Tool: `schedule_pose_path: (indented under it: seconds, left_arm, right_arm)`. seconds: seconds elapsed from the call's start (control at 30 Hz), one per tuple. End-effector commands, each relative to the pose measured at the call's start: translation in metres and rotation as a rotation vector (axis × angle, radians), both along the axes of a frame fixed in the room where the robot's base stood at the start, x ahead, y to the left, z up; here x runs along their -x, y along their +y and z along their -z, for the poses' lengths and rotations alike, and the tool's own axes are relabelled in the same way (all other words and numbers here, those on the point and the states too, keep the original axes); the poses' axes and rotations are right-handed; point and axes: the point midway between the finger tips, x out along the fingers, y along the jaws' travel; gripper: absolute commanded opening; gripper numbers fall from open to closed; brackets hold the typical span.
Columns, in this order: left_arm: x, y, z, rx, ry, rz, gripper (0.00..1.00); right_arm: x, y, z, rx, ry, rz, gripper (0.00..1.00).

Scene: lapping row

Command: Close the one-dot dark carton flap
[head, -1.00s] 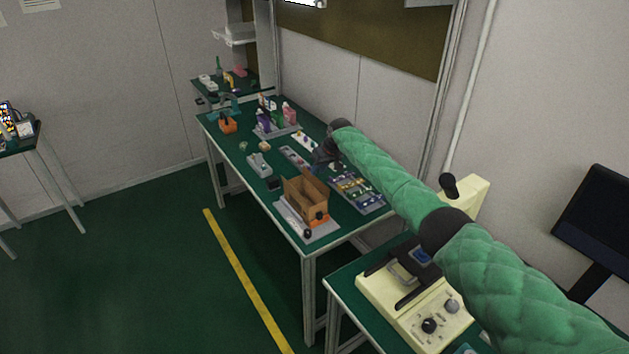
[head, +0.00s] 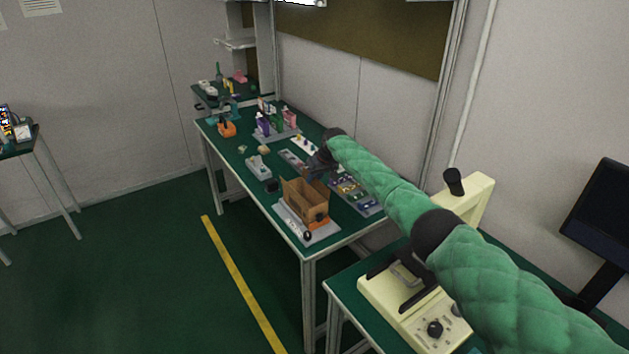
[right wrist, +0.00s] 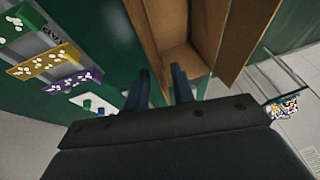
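The brown carton (head: 307,203) stands open at the near end of the green table in the head view, its inside showing. Its brown panels also fill the top middle of the right wrist view (right wrist: 240,32). I cannot make out dots on any flap, so I cannot tell the one-dot flap apart. My right gripper (head: 318,166) is just behind the carton, dark and small in the head view. In the right wrist view its two fingers (right wrist: 162,88) are apart, with nothing visible held between them, pointing toward the carton's edge. My left gripper is not in view.
A tray of coloured parts (head: 352,192) lies right of the carton, partly under my right arm. A grey holder (head: 258,167), an orange bin (head: 227,129) and bottles (head: 289,117) stand farther back. A cream machine (head: 415,305) stands on the nearer table.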

Motion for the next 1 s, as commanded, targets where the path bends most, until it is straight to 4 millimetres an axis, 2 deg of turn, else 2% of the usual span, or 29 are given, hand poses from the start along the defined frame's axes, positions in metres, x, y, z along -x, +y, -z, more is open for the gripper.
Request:
schedule_pose_path:
  seconds: [0.3, 0.33, 0.43, 0.47, 0.87, 1.0]
  left_arm:
    - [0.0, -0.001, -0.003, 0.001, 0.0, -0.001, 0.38]
    - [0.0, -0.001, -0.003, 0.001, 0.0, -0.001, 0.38]
    - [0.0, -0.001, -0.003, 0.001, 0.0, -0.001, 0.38]
    - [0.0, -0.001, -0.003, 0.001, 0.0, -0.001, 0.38]
    - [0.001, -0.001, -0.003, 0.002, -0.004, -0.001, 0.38]
    - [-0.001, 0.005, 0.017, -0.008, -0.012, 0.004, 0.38]
  right_arm:
    - [0.0, 0.0, 0.0, 0.0, 0.0, 0.0, 0.25]
    - [0.0, 0.001, 0.0, 0.0, 0.0, 0.0, 0.23]
    - [0.0, 0.0, 0.0, 0.0, 0.0, 0.0, 0.03]
    - [0.0, 0.0, 0.0, 0.0, 0.0, 0.0, 0.0]
    - [0.001, 0.002, -0.001, 0.031, -0.023, -0.001, 0.0]
    - [0.003, 0.005, -0.002, 0.086, -0.064, -0.002, 0.0]
